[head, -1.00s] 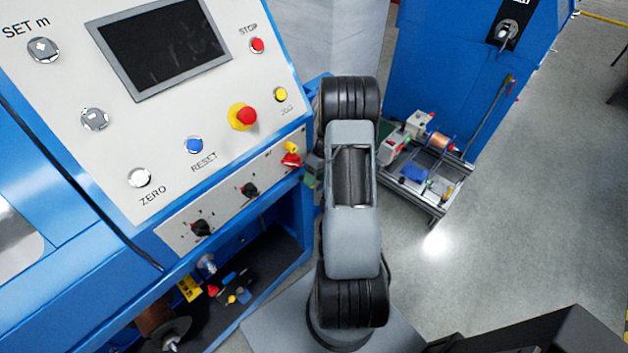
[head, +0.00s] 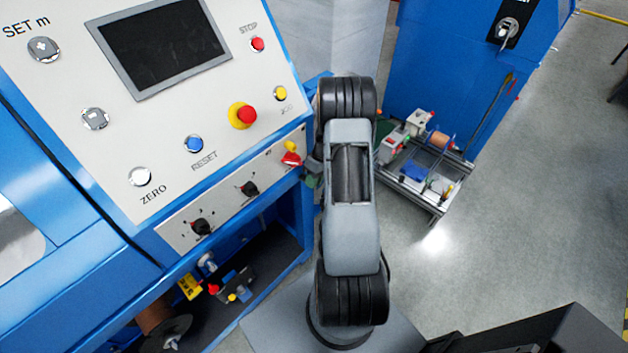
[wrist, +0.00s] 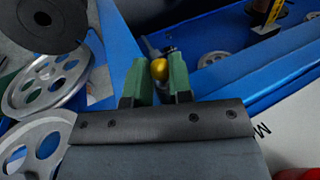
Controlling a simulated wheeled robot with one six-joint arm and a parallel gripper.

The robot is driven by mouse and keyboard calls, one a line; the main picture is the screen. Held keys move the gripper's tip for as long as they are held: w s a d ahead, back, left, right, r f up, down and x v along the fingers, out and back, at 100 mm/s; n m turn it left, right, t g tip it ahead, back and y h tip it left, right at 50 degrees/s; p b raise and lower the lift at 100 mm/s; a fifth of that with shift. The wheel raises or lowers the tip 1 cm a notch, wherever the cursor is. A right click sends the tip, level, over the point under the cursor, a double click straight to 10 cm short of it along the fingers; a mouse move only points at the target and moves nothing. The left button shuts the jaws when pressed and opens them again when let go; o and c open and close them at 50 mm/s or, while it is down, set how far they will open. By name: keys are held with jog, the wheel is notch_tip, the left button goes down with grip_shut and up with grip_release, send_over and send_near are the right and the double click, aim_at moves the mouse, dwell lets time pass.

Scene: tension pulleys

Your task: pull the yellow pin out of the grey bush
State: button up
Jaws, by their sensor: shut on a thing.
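The yellow pin (wrist: 160,69) shows in the wrist view as a round yellow head. My gripper (wrist: 159,78) has green fingertips, one on each side of that head, and is shut on it. Just beyond the head is a small grey part (wrist: 150,47), which seems to be the grey bush. My fingers and the pin head partly cover it, so I cannot tell how deep the pin sits. In the head view my arm hides most of the gripper, and the pin cannot be made out with certainty.
The blue machine's control panel (head: 215,165) is left of my arm, with a red knob (head: 291,159) close to the gripper. Spoked pulley wheels (wrist: 48,84) fill the left of the wrist view. A small framed device (head: 425,165) stands right of my arm. Floor at right is open.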

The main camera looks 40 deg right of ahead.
grip_shut()
jog(key=shift+s, duration=0.1)
jog(key=shift+s, duration=0.3)
jog(key=shift+s+d+b, duration=0.15)
jog(key=shift+s+b, duration=0.05)
jog(key=shift+s, duration=0.55)
jog(key=shift+s+d+b, duration=0.15)
jog(key=shift+s, duration=0.55)
dwell(0.3)
jog(key=shift+s, duration=0.3)
jog(key=shift+s+d, duration=0.1)
jog(key=shift+s+d+b, duration=0.15)
jog(key=shift+s, duration=0.8)
jog(key=shift+s+d+b, duration=0.15)
jog(key=shift+s, duration=0.75)
